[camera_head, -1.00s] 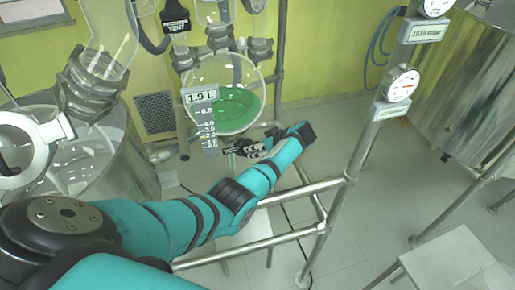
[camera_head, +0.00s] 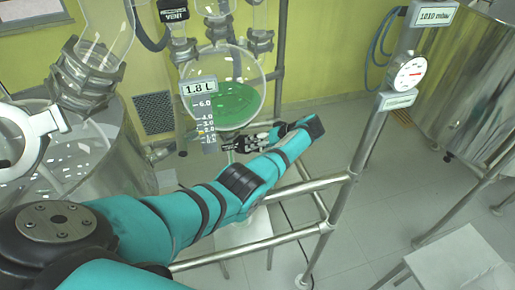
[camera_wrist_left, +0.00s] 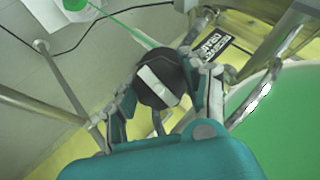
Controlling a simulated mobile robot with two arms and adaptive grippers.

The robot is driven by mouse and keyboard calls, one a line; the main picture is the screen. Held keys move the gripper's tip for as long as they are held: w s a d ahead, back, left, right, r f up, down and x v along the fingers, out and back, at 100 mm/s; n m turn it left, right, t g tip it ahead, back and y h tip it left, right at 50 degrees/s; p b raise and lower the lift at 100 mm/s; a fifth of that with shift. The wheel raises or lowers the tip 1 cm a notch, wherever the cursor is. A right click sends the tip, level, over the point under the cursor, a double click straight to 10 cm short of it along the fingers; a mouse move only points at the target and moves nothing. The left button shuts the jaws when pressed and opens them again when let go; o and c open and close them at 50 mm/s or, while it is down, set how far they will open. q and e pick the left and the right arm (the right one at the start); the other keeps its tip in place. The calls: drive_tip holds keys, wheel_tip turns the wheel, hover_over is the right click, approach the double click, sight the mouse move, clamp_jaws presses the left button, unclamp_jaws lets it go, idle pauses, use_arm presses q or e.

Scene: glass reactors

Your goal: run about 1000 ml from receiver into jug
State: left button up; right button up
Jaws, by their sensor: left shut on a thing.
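The receiver (camera_head: 245,75) is a round glass vessel with green liquid in its lower part; its tag (camera_head: 198,87) reads 1.8 L beside a level scale. It also shows large and green at the right of the left wrist view (camera_wrist_left: 285,120). My left gripper (camera_head: 240,145) is below the receiver, shut on a black valve knob (camera_wrist_left: 157,84) with a pale bar, beside a black label (camera_wrist_left: 215,48). A thin green stream (camera_wrist_left: 128,27) runs from the valve to a white container with green in it, likely the jug (camera_wrist_left: 75,6), at the top left edge.
A metal pipe frame (camera_head: 300,190) stands around and right of my left arm. A gauge (camera_head: 405,73) sits on its post. A white stool (camera_head: 240,235) is partly behind my arm.

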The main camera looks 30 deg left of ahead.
use_arm(q)
drive_tip(key=m+y+b, duration=0.1)
drive_tip(key=m+b, duration=0.1)
drive_tip(key=m, duration=0.3)
drive_tip(key=shift+f+g, duration=0.1)
drive_tip(key=shift+g, duration=0.3)
drive_tip(key=m+b, duration=0.1)
drive_tip(key=m, duration=0.1)
drive_tip(key=shift+m+y, duration=0.4)
drive_tip(key=m, duration=0.2)
drive_tip(key=shift+m+y+b, duration=0.3)
drive_tip(key=shift+b, duration=0.05)
drive_tip(key=m, duration=0.3)
drive_tip(key=shift+d+m+y, duration=0.1)
drive_tip(key=shift+m+y, duration=0.2)
drive_tip(key=shift+y, duration=0.1)
drive_tip(key=shift+m+t+y+p, duration=0.4)
drive_tip(key=shift+m+p, duration=0.15)
drive_tip(key=shift+m, duration=1.35)
